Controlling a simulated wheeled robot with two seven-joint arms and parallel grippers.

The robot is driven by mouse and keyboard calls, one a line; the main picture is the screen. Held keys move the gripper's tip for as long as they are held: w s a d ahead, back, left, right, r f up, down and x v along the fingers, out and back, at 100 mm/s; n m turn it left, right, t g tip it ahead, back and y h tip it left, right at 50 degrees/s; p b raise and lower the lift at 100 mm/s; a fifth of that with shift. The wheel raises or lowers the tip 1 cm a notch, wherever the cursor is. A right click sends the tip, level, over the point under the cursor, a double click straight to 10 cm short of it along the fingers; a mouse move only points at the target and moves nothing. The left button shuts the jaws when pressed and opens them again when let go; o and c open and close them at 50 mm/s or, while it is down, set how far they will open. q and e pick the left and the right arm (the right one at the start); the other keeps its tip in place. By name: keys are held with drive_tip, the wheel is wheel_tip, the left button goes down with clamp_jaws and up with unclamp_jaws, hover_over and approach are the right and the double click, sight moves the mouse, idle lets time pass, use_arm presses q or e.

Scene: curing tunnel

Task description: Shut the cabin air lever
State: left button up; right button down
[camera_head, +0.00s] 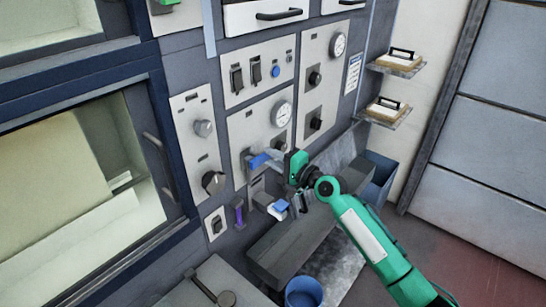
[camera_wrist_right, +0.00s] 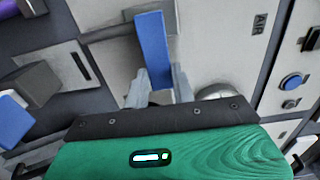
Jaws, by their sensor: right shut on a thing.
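The cabin air lever has a blue handle (camera_head: 258,161) on a light panel (camera_head: 245,130) below a round gauge. In the right wrist view, the blue handle (camera_wrist_right: 153,48) stands between my finger tips, near a label that reads "AIR". My right gripper (camera_head: 272,158) reaches in from the right and is shut on the handle; it also shows in the right wrist view (camera_wrist_right: 160,84). The gripper's green body hides part of the panel around the lever. My left gripper is not in view.
A second blue handle (camera_head: 278,207) on a grey block and a purple handle (camera_head: 238,214) are close below. A grey ledge (camera_head: 290,242) and a blue bin (camera_head: 304,292) lie lower. Knobs and switches crowd the panels. Two shelves (camera_head: 398,68) hang at the right.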

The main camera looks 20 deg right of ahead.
idle(0.4)
drive_tip(key=c, duration=1.2)
unclamp_jaws()
drive_tip(key=shift+o, duration=0.2)
drive_tip(key=b+v, duration=0.5)
drive_tip(key=v, duration=0.9)
